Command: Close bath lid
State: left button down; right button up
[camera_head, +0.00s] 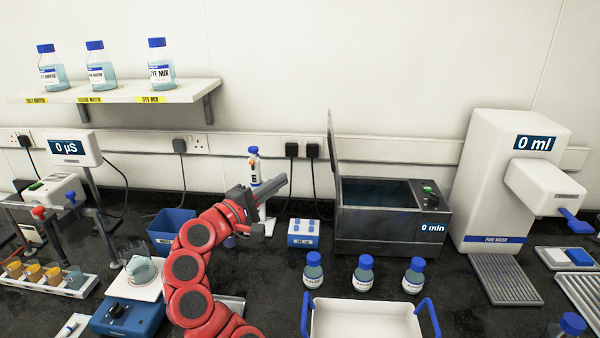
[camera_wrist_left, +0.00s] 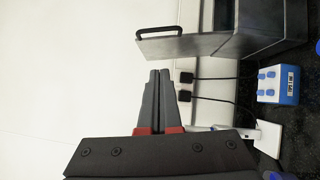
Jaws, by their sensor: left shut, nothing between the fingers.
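The bath (camera_head: 385,232) is a dark grey metal box with a "0 min" display, right of the middle in the head view. Its lid (camera_head: 332,135) stands open and upright at the left side, seen nearly edge-on, so the inside shows. In the left wrist view the lid (camera_wrist_left: 180,47) is a grey panel with a black handle, and the bath (camera_wrist_left: 262,25) is at the upper right. My left gripper (camera_head: 283,182) is shut and empty, left of the lid and apart from it. Its closed fingers (camera_wrist_left: 158,76) point toward the lid in the left wrist view. My right gripper is not in view.
A small white and blue box (camera_head: 303,235) stands left of the bath. A pipette on a stand (camera_head: 254,165) is behind my left gripper. Several blue-capped bottles (camera_head: 364,273) and a white tray (camera_head: 365,320) are in front. A pure water dispenser (camera_head: 490,180) stands to the right.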

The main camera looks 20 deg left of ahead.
pick_arm(q)
jog(key=d+p+x, duration=0.1)
jog(key=p+x, duration=0.1)
jog(key=x, duration=0.4)
jog(key=s+d+p+x, duration=0.1)
jog(key=p+x, duration=0.1)
jog(key=x, duration=0.3)
jog(key=shift+w+d+r+p, duration=0.2)
jog(key=shift+w+d+p, duration=0.2)
jog(key=shift+w, duration=0.05)
jog(key=shift+d, duration=0.1)
